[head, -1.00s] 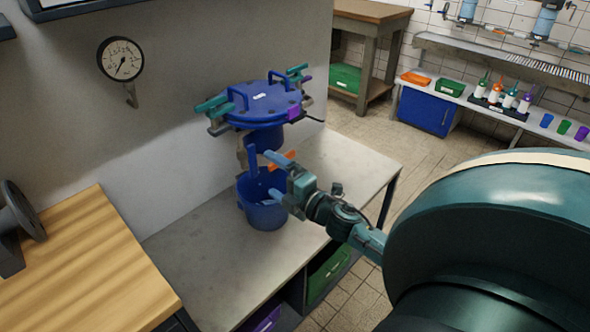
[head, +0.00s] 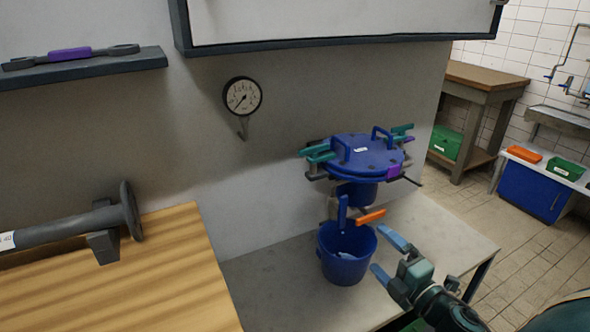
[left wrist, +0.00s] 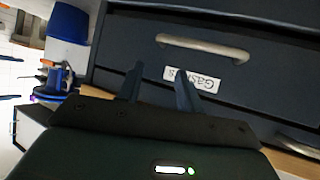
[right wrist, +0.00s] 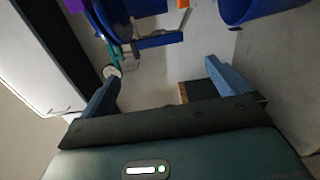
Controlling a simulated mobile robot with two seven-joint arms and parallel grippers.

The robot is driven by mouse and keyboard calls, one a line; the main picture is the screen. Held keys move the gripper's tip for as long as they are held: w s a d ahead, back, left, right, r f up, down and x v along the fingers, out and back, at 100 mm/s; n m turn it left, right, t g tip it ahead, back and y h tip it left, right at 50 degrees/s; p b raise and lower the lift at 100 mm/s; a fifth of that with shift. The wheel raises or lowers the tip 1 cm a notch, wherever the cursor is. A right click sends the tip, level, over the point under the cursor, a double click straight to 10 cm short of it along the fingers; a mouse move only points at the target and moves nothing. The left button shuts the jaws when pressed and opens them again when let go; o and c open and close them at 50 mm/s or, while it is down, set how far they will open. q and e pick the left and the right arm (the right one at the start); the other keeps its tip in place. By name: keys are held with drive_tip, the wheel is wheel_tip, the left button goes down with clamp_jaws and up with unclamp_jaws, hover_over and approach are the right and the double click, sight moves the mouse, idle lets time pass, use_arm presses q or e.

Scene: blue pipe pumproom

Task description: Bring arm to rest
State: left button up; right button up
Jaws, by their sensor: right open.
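My right gripper (head: 383,254) is open and empty at the lower right of the head view. Its blue fingers point left, just right of the blue bucket (head: 345,268), and appear apart from it. In the right wrist view its fingers (right wrist: 160,75) are wide apart with nothing between them. My left gripper is out of the head view. In the left wrist view its dark fingers (left wrist: 158,78) stand apart and empty, in front of a dark drawer (left wrist: 225,95) with a label and a pale handle.
A blue lidded vessel (head: 366,157) with clamps and an orange-handled valve (head: 370,217) stands above the bucket. The grey bench (head: 275,285) is bare left of the bucket. A wooden bench top (head: 180,270) with a pipe piece (head: 70,230) is at left.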

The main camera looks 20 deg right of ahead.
use_arm(q)
drive_tip(key=p, duration=0.2)
drive_tip(key=a+r+p, duration=0.1)
drive_tip(key=p, duration=0.2)
drive_tip(key=shift+s+a+g+y, duration=0.25)
drive_tip(key=shift+s+g+y, duration=0.05)
drive_tip(key=shift+g+y, duration=0.1)
use_arm(e)
drive_tip(key=s+a+f+m+g+y, duration=0.1)
drive_tip(key=s+a+f+m+g, duration=0.2)
drive_tip(key=s+a+f+m, duration=0.2)
drive_tip(key=s+a+f+m+g+y, duration=0.1)
drive_tip(key=s+a+f+m+g, duration=0.3)
drive_tip(key=s+a+m, duration=0.3)
drive_tip(key=a+f+m, duration=0.1)
drive_tip(key=a+m, duration=0.3)
drive_tip(key=a, duration=0.6)
drive_tip(key=shift+a+f, duration=0.15)
drive_tip(key=shift+f, duration=0.25)
use_arm(q)
drive_tip(key=shift+r, duration=0.15)
drive_tip(key=shift+w+d, duration=0.1)
drive_tip(key=shift+d, duration=0.05)
use_arm(e)
drive_tip(key=shift+s, duration=0.1)
